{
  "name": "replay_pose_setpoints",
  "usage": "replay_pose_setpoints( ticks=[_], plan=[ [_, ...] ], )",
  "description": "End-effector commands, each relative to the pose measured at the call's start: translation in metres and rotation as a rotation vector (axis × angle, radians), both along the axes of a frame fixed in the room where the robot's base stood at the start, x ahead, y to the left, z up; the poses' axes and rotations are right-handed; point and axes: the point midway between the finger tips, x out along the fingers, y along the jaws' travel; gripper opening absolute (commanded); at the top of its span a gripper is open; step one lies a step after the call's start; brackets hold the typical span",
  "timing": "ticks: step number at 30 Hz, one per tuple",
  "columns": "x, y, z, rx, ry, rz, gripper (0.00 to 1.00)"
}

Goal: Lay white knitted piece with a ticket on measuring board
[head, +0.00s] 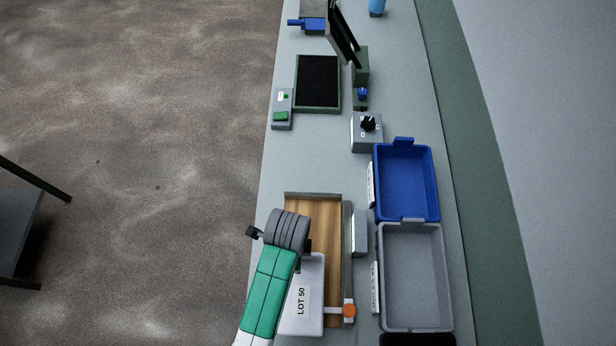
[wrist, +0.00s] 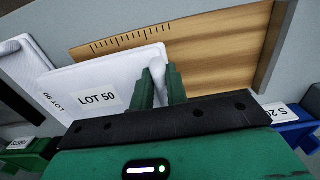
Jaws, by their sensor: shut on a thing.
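The white knitted piece (wrist: 120,72) bears a ticket reading LOT 50 (wrist: 97,98). My gripper (wrist: 161,86) is shut on its edge, with white material between the green fingers. In the head view the white piece (head: 315,275) shows beside my arm, overlapping the lower left of the wooden measuring board (head: 330,222). In the wrist view the board (wrist: 215,50) lies beyond the piece, with dark scale marks along one edge. I cannot tell whether the piece touches the board. My arm hides part of both.
A blue bin (head: 407,180) and a grey bin (head: 412,275) stand right of the board. An orange knob (head: 349,310) sits at its lower right. A knob box (head: 367,132) and black-topped device (head: 318,82) stand farther up.

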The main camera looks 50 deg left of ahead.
Motion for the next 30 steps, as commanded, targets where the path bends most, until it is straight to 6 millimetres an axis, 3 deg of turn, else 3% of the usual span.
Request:
replay_pose_setpoints(
  ticks=[6,12,20,25,30],
  plan=[
    [0.057,0.043,-0.005,0.004,0.001,-0.002,0.00],
    [0.091,0.067,-0.010,0.003,0.001,-0.001,0.00],
    [0.104,0.076,-0.012,0.002,0.001,-0.001,0.00],
    [0.101,0.074,-0.042,0.000,0.003,-0.001,0.00],
    [0.102,0.074,-0.047,0.000,0.000,0.000,0.00]
  ],
)
